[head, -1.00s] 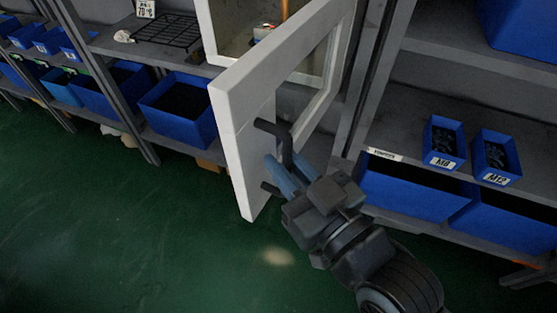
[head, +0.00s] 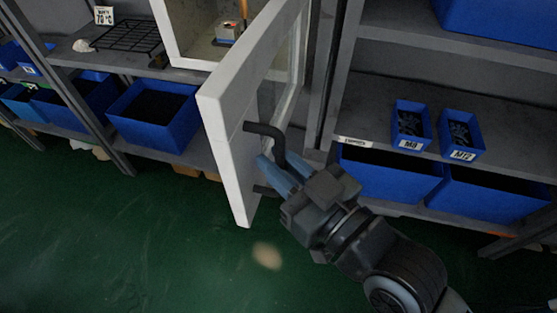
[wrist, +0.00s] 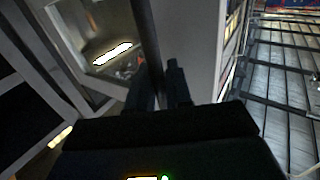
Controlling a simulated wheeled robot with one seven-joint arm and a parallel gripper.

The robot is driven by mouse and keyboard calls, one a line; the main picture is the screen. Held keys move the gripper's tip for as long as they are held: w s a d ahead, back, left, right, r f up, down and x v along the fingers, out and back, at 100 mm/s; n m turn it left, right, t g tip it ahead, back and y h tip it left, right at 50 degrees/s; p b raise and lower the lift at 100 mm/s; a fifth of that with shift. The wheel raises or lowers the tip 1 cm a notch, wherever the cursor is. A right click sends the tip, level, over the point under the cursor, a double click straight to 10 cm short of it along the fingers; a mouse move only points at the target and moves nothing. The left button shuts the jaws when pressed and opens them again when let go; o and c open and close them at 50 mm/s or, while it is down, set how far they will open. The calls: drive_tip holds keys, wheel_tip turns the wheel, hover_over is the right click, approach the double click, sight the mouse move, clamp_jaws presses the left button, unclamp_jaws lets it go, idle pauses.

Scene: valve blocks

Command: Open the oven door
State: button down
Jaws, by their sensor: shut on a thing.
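The white oven door (head: 222,130) stands swung out from the white oven (head: 168,35) in the head view, its glass pane facing right. A dark bar handle (head: 268,130) is fixed on the door's outer face. My gripper (head: 272,168) is shut on the handle, with its blue fingers around the bar. In the wrist view the dark handle bar (wrist: 146,45) runs down between the fingers of my gripper (wrist: 160,88). A small object with an orange rod (head: 230,30) is inside the oven.
Blue bins (head: 157,115) stand on the shelves at left. At right, two small blue boxes (head: 411,125) labelled M8 and M12 sit above larger bins (head: 390,178). A dark wire rack (head: 130,37) lies on the left shelf. The green floor (head: 130,245) in front is clear.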

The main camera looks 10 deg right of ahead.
drive_tip(key=c, duration=1.2)
unclamp_jaws()
drive_tip(key=shift+d, duration=0.1)
drive_tip(key=shift+b+v, duration=1)
drive_tip(key=shift+v, duration=2.85)
drive_tip(key=s+d+f+m+h, duration=0.3)
drive_tip(key=s+d+f+h, duration=0.3)
drive_tip(key=s+d, duration=0.4)
drive_tip(key=s+d+m+h, duration=0.1)
drive_tip(key=s, duration=0.2)
drive_tip(key=s+m+h, duration=0.1)
drive_tip(key=s, duration=0.3)
drive_tip(key=s+d+m+h, duration=0.1)
drive_tip(key=s, duration=0.3)
drive_tip(key=shift+d+f+h, duration=0.3)
drive_tip(key=shift+d, duration=0.05)
